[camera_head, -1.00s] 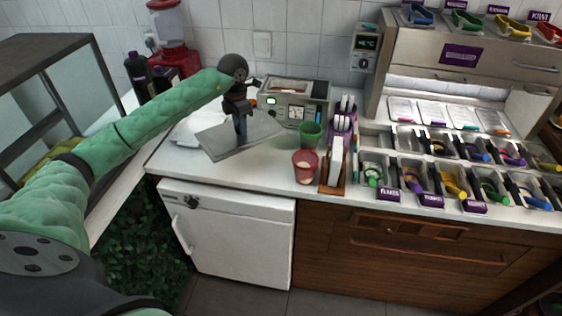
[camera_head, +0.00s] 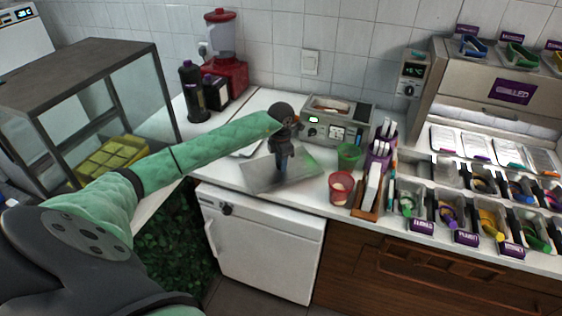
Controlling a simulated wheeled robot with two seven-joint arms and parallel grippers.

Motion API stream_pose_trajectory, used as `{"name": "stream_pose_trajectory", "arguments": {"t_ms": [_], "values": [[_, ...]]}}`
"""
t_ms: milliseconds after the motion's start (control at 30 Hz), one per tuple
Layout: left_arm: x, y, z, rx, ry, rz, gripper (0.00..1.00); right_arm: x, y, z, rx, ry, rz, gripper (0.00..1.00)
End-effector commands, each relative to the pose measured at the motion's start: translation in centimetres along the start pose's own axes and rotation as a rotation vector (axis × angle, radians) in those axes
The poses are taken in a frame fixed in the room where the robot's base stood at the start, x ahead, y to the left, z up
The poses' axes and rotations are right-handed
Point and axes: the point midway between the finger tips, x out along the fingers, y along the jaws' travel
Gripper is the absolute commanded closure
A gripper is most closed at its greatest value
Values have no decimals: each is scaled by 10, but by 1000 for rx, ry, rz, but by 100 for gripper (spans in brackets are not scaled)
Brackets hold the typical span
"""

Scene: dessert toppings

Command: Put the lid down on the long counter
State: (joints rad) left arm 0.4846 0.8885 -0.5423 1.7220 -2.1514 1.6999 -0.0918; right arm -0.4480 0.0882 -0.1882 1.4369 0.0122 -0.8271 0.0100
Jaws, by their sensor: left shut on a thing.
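The lid (camera_head: 262,177) is a flat, grey, see-through rectangular sheet. It shows over the white top of the long counter (camera_head: 229,172), left of the red cup. My left gripper (camera_head: 283,164) is shut on the lid from above, with its arm reaching in from the left. I cannot tell whether the lid touches the counter or is held just above it. My right gripper is not in view.
A red cup (camera_head: 341,188) and a green cup (camera_head: 349,155) stand close to the lid's right. A grey machine (camera_head: 336,124) is behind it. A red blender (camera_head: 223,60) and dark bottles (camera_head: 193,92) stand back left. Topping bins (camera_head: 455,213) fill the right.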

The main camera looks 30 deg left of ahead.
Motion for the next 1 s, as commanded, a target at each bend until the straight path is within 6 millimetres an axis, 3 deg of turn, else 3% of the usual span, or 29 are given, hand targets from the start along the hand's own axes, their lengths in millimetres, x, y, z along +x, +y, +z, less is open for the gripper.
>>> {"name": "stream_pose_trajectory", "arguments": {"t_ms": [200,600,633,700,1000], "values": [[10,1,0,0,0,1,100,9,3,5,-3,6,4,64],[13,1,0,0,-1,2,100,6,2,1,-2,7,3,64],[13,0,0,0,0,2,62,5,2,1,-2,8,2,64],[13,0,0,0,0,1,48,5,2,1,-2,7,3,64],[12,0,0,0,0,1,46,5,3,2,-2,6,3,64]]}}
